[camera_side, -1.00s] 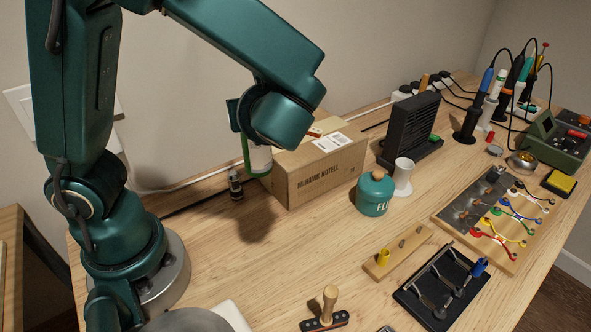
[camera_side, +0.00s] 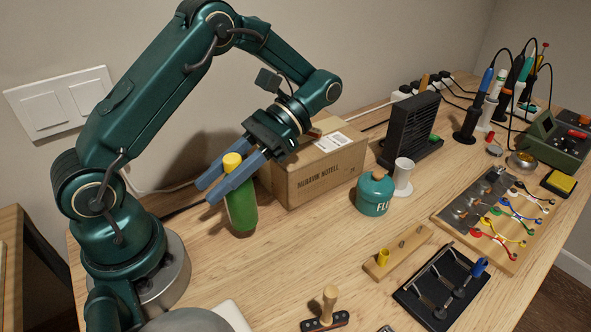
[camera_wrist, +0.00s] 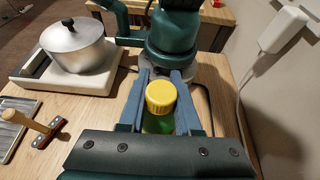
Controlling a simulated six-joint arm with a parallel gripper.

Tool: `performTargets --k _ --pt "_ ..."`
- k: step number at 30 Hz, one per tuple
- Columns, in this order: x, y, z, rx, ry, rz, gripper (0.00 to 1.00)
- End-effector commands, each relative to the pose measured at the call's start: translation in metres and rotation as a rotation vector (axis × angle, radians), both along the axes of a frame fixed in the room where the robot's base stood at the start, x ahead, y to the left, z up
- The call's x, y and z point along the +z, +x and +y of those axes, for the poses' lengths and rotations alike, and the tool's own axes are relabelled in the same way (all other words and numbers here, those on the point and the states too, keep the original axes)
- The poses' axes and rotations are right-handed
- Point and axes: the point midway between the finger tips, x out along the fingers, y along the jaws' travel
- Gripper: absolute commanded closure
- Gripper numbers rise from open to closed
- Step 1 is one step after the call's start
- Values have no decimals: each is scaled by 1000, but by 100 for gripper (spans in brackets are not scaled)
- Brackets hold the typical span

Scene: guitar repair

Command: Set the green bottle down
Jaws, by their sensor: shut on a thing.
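The green bottle (camera_side: 241,212) with a yellow cap (camera_side: 232,161) stands nearly upright between the blue-grey fingers of my gripper (camera_side: 226,180), left of the cardboard box. My gripper is shut on its upper part, just below the cap. The bottle's base is at or very close to the wooden table (camera_side: 290,260); I cannot tell whether it touches. In the wrist view the yellow cap (camera_wrist: 161,96) shows between the two fingers, with a little green below it. The lower bottle is hidden there.
The cardboard box (camera_side: 318,170) is close on the right, with the teal flux jar (camera_side: 375,193) beyond it. The table in front of the bottle is clear.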

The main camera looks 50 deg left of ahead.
Motion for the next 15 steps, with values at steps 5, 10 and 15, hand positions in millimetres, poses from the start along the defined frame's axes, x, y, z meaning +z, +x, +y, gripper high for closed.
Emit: performTargets --k 5,10,15 --pt "27 16 -28 480 -7 19 100" --pt "54 35 -45 820 -9 20 100" --pt "72 51 -49 993 -11 19 100"
